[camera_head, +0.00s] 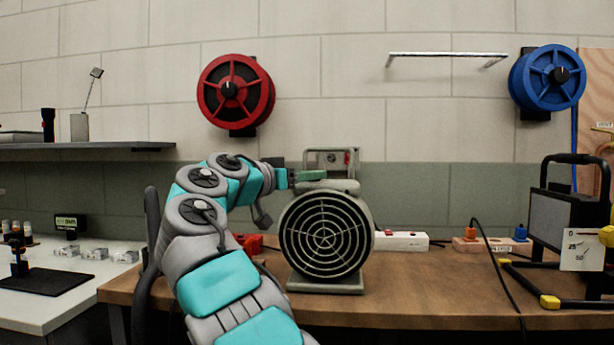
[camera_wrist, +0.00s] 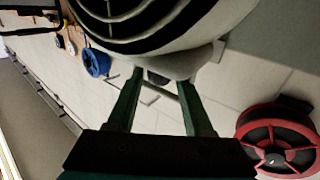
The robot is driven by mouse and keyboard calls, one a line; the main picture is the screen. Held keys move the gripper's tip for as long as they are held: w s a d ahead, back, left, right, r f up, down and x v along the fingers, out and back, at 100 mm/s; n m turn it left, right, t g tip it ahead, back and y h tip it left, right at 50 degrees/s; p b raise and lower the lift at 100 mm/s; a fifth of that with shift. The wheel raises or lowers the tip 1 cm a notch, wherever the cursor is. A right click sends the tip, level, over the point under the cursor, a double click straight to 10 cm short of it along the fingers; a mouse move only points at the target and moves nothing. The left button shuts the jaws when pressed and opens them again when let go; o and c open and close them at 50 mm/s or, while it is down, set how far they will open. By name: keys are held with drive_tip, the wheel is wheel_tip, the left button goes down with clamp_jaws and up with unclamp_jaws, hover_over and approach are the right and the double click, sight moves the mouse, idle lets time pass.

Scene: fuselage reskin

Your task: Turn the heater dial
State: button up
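The heater is a grey drum with a round ringed grille (camera_head: 326,236), standing on the wooden bench. A panel with a small red mark (camera_head: 347,157) rises behind its top; I cannot make out the dial clearly. My gripper (camera_head: 322,175) is at the top of the heater, its green fingers pointing right. In the wrist view, the fingers of my gripper (camera_wrist: 162,81) are spread apart, with the heater's grey body (camera_wrist: 180,62) just beyond the tips. A small dark part shows between the tips. I cannot tell whether the fingers touch the heater.
A red reel (camera_head: 236,91) and a blue reel (camera_head: 547,78) hang on the wall. A white power strip (camera_head: 402,241) lies right of the heater. A black-framed lamp (camera_head: 562,215) stands at the right. The bench front (camera_head: 430,305) is mostly clear.

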clamp_jaws()
drive_tip(key=shift+f+b, duration=0.1)
drive_tip(key=shift+b, duration=0.35)
